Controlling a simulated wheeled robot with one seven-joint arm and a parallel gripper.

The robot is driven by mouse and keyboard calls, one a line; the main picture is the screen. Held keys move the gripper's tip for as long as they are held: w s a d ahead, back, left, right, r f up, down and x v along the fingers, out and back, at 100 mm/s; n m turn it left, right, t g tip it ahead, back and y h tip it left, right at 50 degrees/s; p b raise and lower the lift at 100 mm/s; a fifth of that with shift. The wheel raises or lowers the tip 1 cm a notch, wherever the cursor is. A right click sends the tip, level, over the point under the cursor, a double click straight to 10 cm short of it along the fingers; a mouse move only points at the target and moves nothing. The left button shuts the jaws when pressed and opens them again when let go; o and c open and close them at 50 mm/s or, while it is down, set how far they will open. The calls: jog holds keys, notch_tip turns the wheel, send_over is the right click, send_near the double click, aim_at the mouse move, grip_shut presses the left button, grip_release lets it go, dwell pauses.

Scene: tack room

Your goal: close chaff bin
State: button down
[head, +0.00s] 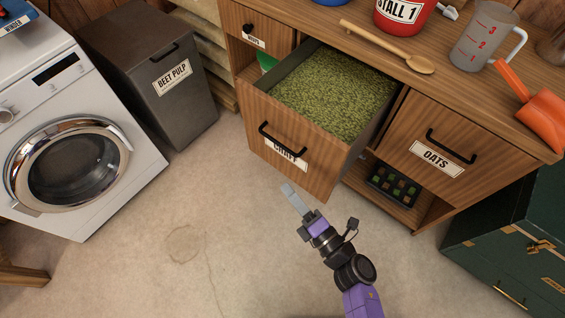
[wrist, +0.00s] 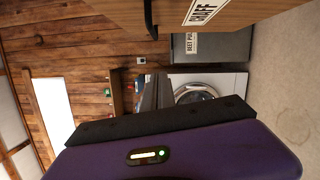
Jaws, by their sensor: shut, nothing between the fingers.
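The chaff bin (head: 300,161) is a wooden drawer pulled out of the cabinet, full of green chaff (head: 335,92). Its front has a black bar handle (head: 282,139) and a label that the handle partly covers. My gripper (head: 291,190) is shut and empty, just in front of the drawer front and below the handle in the head view. In the wrist view the chaff bin's front (wrist: 237,12) and its handle (wrist: 150,18) show at the top, apart from my gripper (wrist: 155,92).
The oats bin (head: 431,143) is shut at right. A wooden scoop, red tub, measuring jug (head: 482,42) and orange scoop (head: 535,108) stand on the counter. A washing machine (head: 75,130) and beet pulp bin (head: 160,75) are at left. A green trunk (head: 515,240) is at right. Floor in front is clear.

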jog(key=w+a+r, duration=0.1)
jog(key=w+a, duration=0.2)
jog(key=w, duration=0.7)
jog(key=shift+w+b, duration=0.3)
jog(key=shift+a+r, duration=0.1)
